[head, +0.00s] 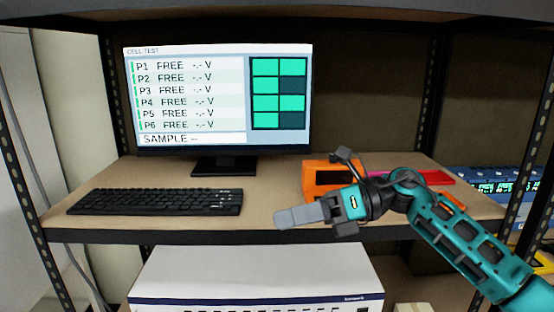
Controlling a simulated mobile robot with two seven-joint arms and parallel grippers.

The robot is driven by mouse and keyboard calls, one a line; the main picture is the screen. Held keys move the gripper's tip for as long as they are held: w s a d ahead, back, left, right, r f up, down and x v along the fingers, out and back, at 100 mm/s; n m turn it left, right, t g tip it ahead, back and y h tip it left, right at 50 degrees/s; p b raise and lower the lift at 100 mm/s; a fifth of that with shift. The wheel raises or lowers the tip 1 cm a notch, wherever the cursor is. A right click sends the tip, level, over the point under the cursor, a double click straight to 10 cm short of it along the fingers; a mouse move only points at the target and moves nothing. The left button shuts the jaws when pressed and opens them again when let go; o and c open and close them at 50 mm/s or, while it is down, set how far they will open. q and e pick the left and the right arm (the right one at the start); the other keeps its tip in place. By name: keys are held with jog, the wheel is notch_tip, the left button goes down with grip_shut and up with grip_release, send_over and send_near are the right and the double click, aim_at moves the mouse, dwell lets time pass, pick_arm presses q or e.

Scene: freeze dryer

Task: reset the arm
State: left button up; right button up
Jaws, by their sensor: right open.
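My right arm comes in from the right, teal with black joints. Its gripper (316,192) is open and empty, in front of the shelf's front edge. One grey finger reaches left and shows clearly; the other is dark and harder to make out against the orange device behind it. My left gripper is not in view.
A monitor (217,143) with a "CELL TEST" screen and a black keyboard (155,202) stand on the shelf (270,212). An orange device (318,178) and a red item (437,177) lie behind my right gripper. A white box (240,272) stands below; blue equipment (485,174) is at right.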

jog(key=s+d+f+m+t+h, duration=0.15)
jog(key=f+m+t, duration=0.4)
jog(key=m, duration=0.55)
jog(key=d+f+m+t+h, duration=0.25)
jog(key=f+m+t, duration=0.35)
jog(key=m, duration=0.4)
jog(key=s+d+f+m+t+h, duration=0.1)
jog(key=d+f+m+t, duration=0.1)
jog(key=f+m+t, duration=0.55)
jog(key=s+d+f+m+g+h, duration=0.3)
jog(key=s+d+f+m+h, duration=0.1)
jog(key=s+f+m, duration=0.4)
jog(key=s+d+f+m+g+h, duration=0.3)
jog(key=s+d+f+m+h, duration=0.1)
jog(key=s+f+m, duration=0.4)
jog(key=shift+s+d+f+m+g+h, duration=0.35)
jog(key=shift+d+f+m+h, duration=0.1)
jog(key=shift+d+f, duration=0.3)
jog(key=shift+a, duration=0.1)
